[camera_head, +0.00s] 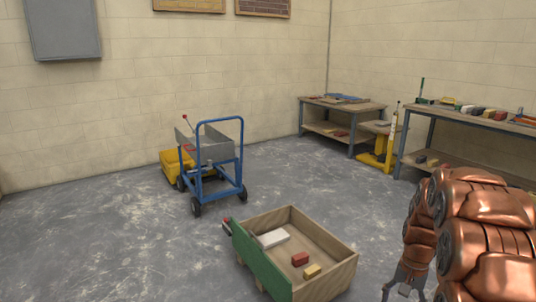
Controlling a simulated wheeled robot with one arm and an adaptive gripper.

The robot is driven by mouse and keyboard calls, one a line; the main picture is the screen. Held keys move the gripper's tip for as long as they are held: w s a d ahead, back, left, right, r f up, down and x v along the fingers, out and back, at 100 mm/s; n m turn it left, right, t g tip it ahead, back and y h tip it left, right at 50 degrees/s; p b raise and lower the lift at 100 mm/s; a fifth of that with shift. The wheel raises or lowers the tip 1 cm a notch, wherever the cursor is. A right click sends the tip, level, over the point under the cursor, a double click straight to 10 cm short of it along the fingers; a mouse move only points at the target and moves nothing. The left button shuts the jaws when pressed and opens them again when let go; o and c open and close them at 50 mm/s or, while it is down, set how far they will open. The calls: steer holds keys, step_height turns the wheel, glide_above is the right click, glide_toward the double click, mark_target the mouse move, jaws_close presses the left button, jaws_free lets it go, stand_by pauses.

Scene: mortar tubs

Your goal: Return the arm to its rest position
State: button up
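My copper-coloured arm (470,225) is folded at the right edge of the head view, and part of it runs out of the frame. My grey gripper (404,292) hangs low beside it, pointing down, near the bottom edge. Its two fingers are spread apart and I see nothing between them. The gripper is to the right of a wooden box and apart from it in the picture.
The wooden box (335,262) with a green front panel (258,265) stands on the floor, holding a few blocks. A blue cart (221,165) stands behind it. Workbenches (440,119) line the right wall. The floor at left is clear.

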steer(key=s+a+r+n+p, duration=0.2)
steer(key=s+a+r+p, duration=0.4)
steer(key=r, duration=0.5)
steer(key=s+a+r+n+p, duration=0.2)
steer(key=s+a+r+p, duration=0.3)
steer(key=a+r, duration=0.4)
steer(key=s+a+r+n+p, duration=0.2)
steer(key=s+a+r+p, duration=0.1)
steer(key=s+r+p, duration=0.2)
steer(key=s+a+r+n+h+p, duration=0.1)
steer(key=s+a+r+n+p, duration=0.1)
steer(key=s+r+p, duration=0.4)
steer(key=s+a+r, duration=0.1)
steer(key=s+r, duration=0.2)
steer(key=s, duration=0.2)
steer(key=shift+s+a, duration=0.15)
steer(key=shift+s, duration=0.1)
